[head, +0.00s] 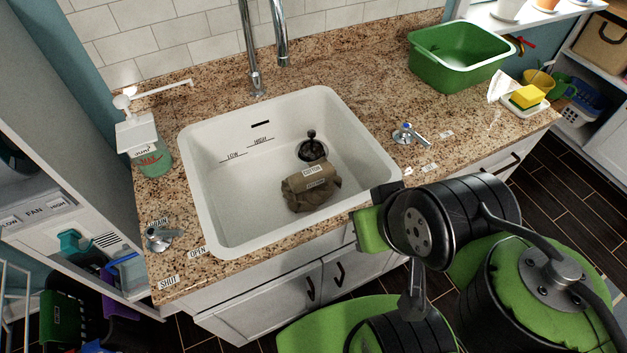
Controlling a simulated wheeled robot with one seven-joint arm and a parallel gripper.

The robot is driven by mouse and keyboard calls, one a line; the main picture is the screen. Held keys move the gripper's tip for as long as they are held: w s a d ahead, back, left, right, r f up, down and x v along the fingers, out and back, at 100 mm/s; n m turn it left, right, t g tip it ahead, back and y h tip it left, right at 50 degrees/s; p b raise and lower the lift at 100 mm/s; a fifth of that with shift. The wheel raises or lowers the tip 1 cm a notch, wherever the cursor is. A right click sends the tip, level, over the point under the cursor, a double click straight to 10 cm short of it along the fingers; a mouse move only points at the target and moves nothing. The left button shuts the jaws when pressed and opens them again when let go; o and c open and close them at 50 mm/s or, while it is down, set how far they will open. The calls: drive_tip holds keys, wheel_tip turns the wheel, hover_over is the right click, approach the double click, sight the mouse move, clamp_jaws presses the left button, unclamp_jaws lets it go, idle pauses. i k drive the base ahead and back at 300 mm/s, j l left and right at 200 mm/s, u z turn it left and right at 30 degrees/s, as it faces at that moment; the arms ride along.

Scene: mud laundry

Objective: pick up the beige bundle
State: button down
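The beige bundle (311,190) lies on the floor of the white sink (212,212), right of its middle. It is a crumpled brownish wad with a lighter tan band and small printed labels on it. The drain with a dark upright plug or stopper (312,148) is just behind it. My gripper (371,222) seems to be the black and green end of my arm, at the sink's front right corner. It is apart from the bundle. Its fingers cannot be made out, and nothing shows held in it.
A tall chrome faucet (253,50) stands behind the sink. A blue-marked tap (408,134) is on the right of the granite counter (350,72), with a green basin (455,58) and yellow sponge (526,96) beyond. A soap dispenser (150,150) and drain knob (160,236) stand left.

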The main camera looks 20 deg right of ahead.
sight(307, 189)
drive_tip(key=j+u, duration=0.3)
drive_tip(key=u, duration=0.2)
drive_tip(key=j+u, duration=0.3)
drive_tip(key=u, duration=0.2)
